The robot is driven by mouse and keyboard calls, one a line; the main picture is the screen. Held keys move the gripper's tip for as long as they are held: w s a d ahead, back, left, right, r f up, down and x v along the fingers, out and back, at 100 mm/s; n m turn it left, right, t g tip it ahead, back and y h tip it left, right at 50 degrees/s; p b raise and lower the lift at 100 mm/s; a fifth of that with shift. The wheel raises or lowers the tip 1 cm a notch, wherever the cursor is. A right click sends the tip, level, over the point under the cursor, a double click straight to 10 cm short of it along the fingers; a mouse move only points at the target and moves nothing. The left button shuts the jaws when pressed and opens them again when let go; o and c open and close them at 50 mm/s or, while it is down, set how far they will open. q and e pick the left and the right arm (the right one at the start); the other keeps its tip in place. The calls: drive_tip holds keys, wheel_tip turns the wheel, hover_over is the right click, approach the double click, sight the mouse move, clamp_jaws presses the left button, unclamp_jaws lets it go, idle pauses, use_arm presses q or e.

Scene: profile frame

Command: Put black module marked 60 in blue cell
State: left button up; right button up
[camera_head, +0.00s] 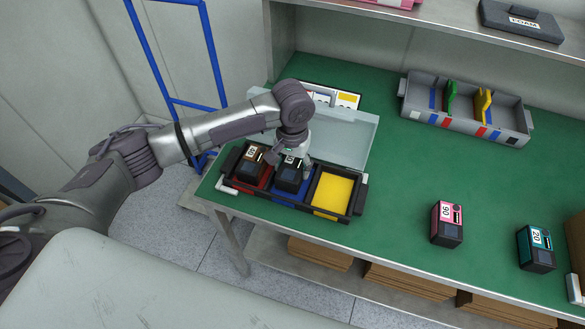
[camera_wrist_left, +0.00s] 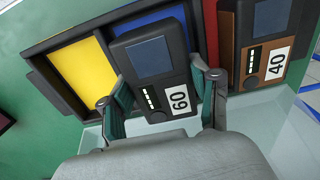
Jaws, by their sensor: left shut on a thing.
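The black module marked 60 (camera_head: 290,176) is upright in the middle of the frame, at the blue cell (camera_head: 279,197). My left gripper (camera_head: 291,156) is above it and shut on it. In the left wrist view the two green-padded fingers (camera_wrist_left: 160,95) hold the module (camera_wrist_left: 152,58) at its sides, with the 60 label facing the camera. Some blue of the cell (camera_wrist_left: 146,24) shows past the module. I cannot tell whether the module rests on the cell's floor. My right gripper is not in view.
The brown module marked 40 (camera_head: 251,163) sits in the red cell beside it. The yellow cell (camera_head: 333,194) is empty. A clear lid (camera_head: 345,138) stands open behind. A pink module (camera_head: 447,224) and teal module (camera_head: 536,248) stand right; a grey bin (camera_head: 462,118) is behind.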

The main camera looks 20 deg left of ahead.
sight(293, 166)
use_arm(q)
drive_tip(key=shift+f, duration=0.9)
drive_tip(key=shift+f, duration=0.1)
drive_tip(key=o, duration=1.3)
wheel_tip(293, 166, up, 12)
drive_tip(key=shift+r+b, duration=0.1)
drive_tip(key=shift+b, duration=0.35)
